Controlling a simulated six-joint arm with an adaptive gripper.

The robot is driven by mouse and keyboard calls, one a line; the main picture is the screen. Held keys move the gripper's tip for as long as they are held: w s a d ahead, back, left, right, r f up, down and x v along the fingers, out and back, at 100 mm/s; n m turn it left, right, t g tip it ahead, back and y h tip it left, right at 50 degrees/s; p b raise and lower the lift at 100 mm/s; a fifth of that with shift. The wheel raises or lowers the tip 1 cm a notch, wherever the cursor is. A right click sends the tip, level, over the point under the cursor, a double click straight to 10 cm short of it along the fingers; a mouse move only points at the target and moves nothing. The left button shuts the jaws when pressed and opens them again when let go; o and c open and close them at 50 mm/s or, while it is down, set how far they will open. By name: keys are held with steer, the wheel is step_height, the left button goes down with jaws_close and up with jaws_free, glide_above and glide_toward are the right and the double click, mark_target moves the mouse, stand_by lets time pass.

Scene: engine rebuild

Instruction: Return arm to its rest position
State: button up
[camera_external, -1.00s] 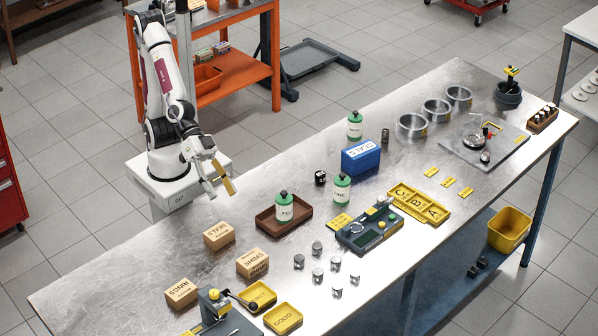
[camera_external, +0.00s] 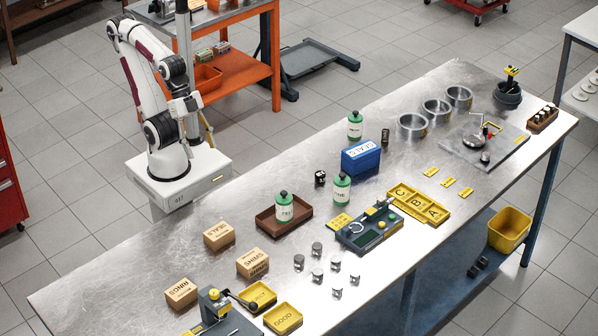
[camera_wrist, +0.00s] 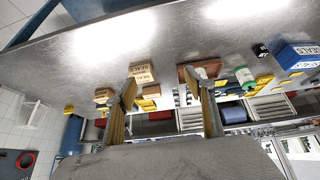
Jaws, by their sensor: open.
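My white arm (camera_external: 140,80) stands on its pale base box (camera_external: 178,185) at the back left edge of the metal workbench. The arm is folded up, with its elbow raised and its forearm sloping down to the right. My gripper (camera_wrist: 160,84) shows in the wrist view as two yellowish fingers spread wide apart with nothing between them. In the external view the gripper is mostly hidden behind the wrist; only a bit of a yellowish finger shows. It is off the bench's back edge, clear of the bench objects.
The metal bench (camera_external: 130,260) holds cardboard boxes (camera_external: 219,236), a brown tray (camera_external: 268,224) with a green-white bottle, a blue box (camera_external: 361,156), yellow trays (camera_external: 283,318) and several pistons (camera_external: 317,248). An orange cart (camera_external: 245,75) stands behind the arm. The bench nearest the base is bare.

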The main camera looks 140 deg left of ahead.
steer(key=shift+s+a+f, duration=0.1)
steer(key=shift+s+a, duration=0.45)
steer(key=shift+s, duration=0.2)
